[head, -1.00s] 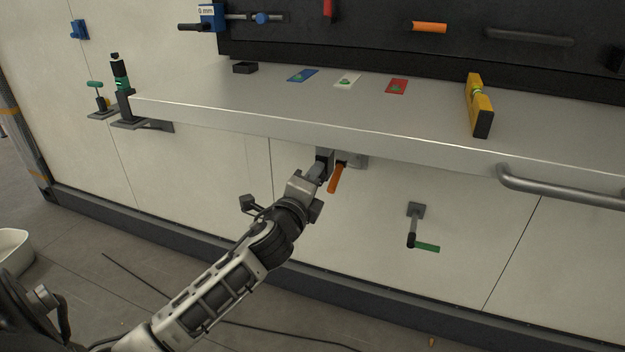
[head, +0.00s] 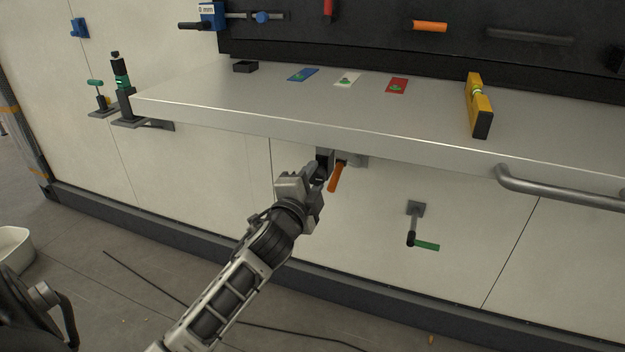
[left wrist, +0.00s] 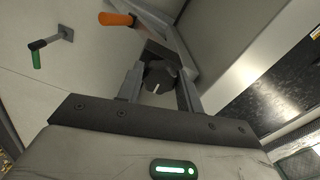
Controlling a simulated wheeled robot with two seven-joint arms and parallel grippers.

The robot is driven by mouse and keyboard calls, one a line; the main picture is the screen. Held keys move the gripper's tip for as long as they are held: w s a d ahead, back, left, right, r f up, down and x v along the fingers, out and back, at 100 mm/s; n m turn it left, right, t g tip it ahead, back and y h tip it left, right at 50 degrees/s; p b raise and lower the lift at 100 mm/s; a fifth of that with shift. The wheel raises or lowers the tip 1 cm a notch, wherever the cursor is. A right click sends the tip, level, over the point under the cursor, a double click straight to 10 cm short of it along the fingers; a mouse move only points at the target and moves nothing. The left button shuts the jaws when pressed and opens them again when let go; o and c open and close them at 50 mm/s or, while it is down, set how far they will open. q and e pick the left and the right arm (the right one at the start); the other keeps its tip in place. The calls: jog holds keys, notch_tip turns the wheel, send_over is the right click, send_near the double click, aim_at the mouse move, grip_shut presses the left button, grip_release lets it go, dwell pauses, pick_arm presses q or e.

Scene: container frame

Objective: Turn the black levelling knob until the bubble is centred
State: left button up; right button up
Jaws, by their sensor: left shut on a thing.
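The black levelling knob (left wrist: 157,82) has a white mark and sits between the two fingers of my left gripper (left wrist: 158,88) in the left wrist view. My left gripper is shut on the knob, under the front edge of the bench (head: 230,105). In the head view my left gripper (head: 323,165) hides the knob. A yellow spirit level (head: 475,102) lies on the bench at the right, with a green vial near its middle. The bubble is too small to make out. My right gripper is not in view.
An orange handle (head: 336,178) hangs close beside my left gripper. A crank with a green grip (head: 427,247) is on the wall panel to the right. Blue, white and red cards and a black tray (head: 245,67) lie on the bench. A metal rail (head: 560,187) runs along its front.

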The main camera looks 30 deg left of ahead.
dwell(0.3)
pick_arm(q)
jog(key=o, duration=1)
jog(key=shift+s, duration=0.1)
jog(key=b+v, duration=0.2)
jog(key=v, duration=1.4)
jog(key=shift+b, duration=0.35)
jog(key=s+d+f+n+g+h, duration=0.2)
jog(key=d+f, duration=0.3)
jog(key=f, duration=0.3)
jog(key=s+d+f+n+g+h, duration=0.2)
jog(key=s+d+f+n+h, duration=0.1)
jog(key=f, duration=0.6)
jog(key=s+d+f+n+g+h, duration=0.2)
jog(key=s+d+f+n+g, duration=0.1)
jog(key=d+f, duration=0.4)
jog(key=shift+s+d+f+n, duration=0.2)
jog(key=shift+s+f+n, duration=0.1)
jog(key=shift+f+n, duration=0.55)
